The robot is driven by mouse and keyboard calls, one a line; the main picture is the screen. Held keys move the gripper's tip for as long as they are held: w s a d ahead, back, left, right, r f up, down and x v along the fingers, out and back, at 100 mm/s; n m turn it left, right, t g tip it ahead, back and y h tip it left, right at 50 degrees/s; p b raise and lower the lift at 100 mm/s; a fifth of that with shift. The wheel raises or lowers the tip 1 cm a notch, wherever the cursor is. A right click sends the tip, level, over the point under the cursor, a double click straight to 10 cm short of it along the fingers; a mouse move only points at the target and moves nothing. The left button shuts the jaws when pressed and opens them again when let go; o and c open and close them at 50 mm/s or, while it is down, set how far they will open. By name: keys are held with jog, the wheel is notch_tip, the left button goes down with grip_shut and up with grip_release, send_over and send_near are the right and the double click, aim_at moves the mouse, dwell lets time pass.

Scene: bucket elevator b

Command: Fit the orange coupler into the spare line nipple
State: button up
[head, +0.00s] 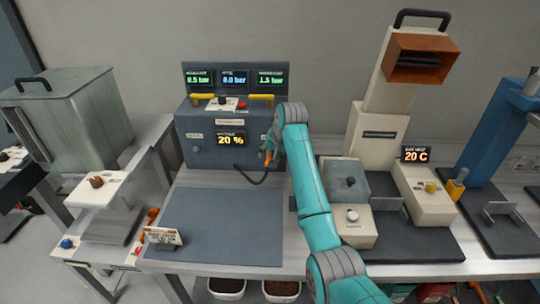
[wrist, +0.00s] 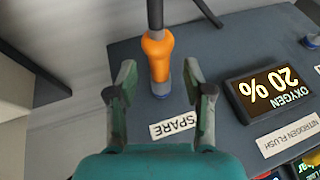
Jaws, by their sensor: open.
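The orange coupler (wrist: 157,55) stands on the device's face in the wrist view, with a black hose (wrist: 155,14) running from its far end. My gripper (wrist: 159,72) is open, with one finger on each side of the coupler and gaps showing on both sides. In the head view the coupler (head: 268,154) is small and partly hidden by my gripper (head: 273,150).
The blue-grey device (head: 205,150) carries several displays and an OXYGEN 20 % readout (head: 231,140). The hose (head: 252,181) loops below the coupler. A beige machine (head: 378,135) stands to the right and a grey bin (head: 75,120) to the left.

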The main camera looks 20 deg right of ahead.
jog(key=v, duration=1.2)
